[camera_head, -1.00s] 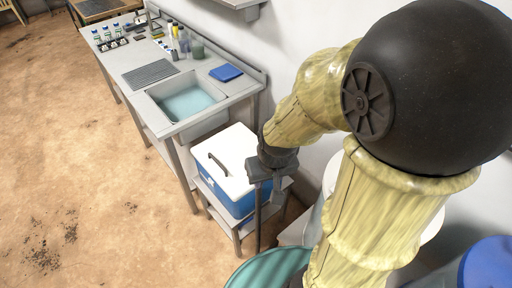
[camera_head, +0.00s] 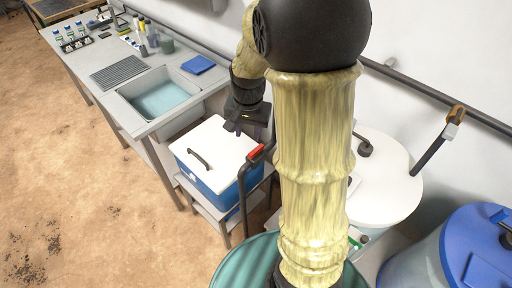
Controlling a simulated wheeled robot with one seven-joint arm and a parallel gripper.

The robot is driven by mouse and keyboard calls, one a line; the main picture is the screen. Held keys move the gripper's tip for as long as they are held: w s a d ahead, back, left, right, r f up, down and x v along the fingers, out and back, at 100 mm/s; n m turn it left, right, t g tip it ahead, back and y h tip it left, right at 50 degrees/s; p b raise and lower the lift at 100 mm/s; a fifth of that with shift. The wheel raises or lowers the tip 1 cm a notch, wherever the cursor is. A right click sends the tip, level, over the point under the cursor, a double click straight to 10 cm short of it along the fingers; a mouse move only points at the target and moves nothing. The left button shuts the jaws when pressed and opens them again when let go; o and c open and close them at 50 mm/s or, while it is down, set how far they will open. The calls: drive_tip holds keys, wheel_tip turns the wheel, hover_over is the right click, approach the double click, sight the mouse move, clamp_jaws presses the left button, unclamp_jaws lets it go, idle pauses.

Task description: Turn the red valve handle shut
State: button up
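A red valve handle (camera_head: 255,152) shows just left of my arm, at the top of a dark upright pipe (camera_head: 243,205). Part of the pipework beside it is hidden behind my arm. My gripper (camera_head: 247,131) points down just above and slightly left of the red handle in the picture. Its fingers look apart, with nothing seen between them. I cannot tell how far the gripper is from the handle in depth.
A blue cooler with a white lid (camera_head: 213,145) stands left of the pipe. Beyond is a sink bench (camera_head: 160,95). An orange-handled pipe (camera_head: 455,113), a white drum (camera_head: 390,185) and a blue barrel (camera_head: 470,245) are at right. A green ribbed tank (camera_head: 235,260) is below.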

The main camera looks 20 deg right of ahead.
sight(256, 149)
drive_tip(key=w+d+m+g, duration=0.1)
drive_tip(key=w+d+m, duration=0.4)
drive_tip(key=w+m, duration=0.1)
drive_tip(key=shift+w+d, duration=0.35)
wheel_tip(256, 149, down, 17)
drive_tip(key=p, duration=0.4)
drive_tip(key=shift+f, duration=0.15)
clamp_jaws()
